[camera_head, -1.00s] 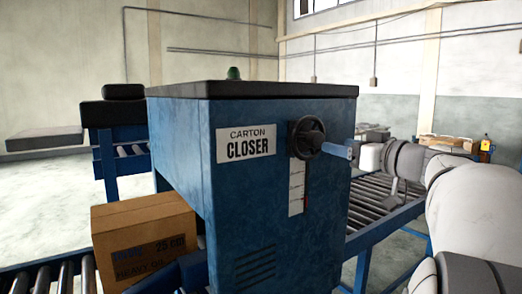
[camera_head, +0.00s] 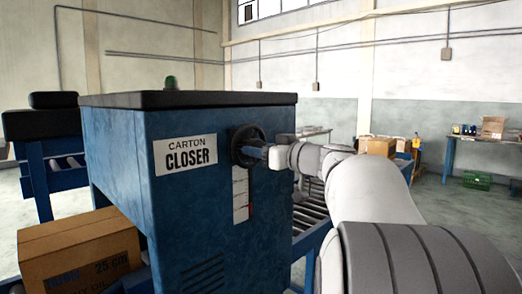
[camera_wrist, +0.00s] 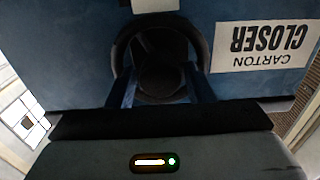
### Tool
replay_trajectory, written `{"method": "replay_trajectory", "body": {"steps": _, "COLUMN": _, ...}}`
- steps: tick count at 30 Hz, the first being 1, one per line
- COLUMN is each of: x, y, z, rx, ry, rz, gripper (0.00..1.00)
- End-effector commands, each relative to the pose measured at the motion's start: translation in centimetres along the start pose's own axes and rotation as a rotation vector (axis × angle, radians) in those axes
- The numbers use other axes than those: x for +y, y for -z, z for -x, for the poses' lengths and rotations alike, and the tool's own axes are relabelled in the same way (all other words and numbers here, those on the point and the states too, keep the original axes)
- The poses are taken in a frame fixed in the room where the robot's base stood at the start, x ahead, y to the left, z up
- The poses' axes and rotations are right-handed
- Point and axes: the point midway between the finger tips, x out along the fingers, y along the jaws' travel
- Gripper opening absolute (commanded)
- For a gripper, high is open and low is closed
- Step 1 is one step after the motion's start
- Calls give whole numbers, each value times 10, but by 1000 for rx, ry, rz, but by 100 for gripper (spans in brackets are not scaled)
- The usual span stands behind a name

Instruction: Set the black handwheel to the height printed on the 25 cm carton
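The black handwheel (camera_head: 247,136) is on the blue carton closer's front, right of its "CARTON CLOSER" sign. It fills the middle of the wrist view (camera_wrist: 120,48). My gripper (camera_head: 262,153) reaches it from the right. Its two blue fingers (camera_wrist: 160,88) are spread wide at the wheel, with the dark hub between their tips; I cannot tell whether they touch it. Below the wheel is a white vertical scale (camera_head: 240,196) with a red mark near its lower right; its figures are too small to read. The brown 25 cm carton (camera_head: 80,250) sits at lower left, its lower print partly cut off.
The blue carton closer (camera_head: 215,240) has a dark top and a green lamp (camera_head: 170,82). A roller conveyor (camera_head: 308,212) runs behind it on the right. Farther back are a box-laden bench (camera_head: 378,146) and a table (camera_head: 470,138).

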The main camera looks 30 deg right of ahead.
Motion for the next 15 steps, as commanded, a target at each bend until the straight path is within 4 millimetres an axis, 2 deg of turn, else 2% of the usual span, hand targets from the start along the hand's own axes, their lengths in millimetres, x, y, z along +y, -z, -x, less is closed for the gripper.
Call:
{"method": "replay_trajectory", "body": {"steps": 1, "x": 0, "y": 0, "z": 0, "rx": 0, "ry": 0, "rz": 0, "gripper": 43}}
{"method": "replay_trajectory", "body": {"steps": 11, "x": 0, "y": 0, "z": 0, "rx": 0, "ry": 0, "rz": 0, "gripper": 17}}
{"method": "replay_trajectory", "body": {"steps": 15, "x": 0, "y": 0, "z": 0, "rx": 0, "ry": -1, "rz": -5, "gripper": 17}}
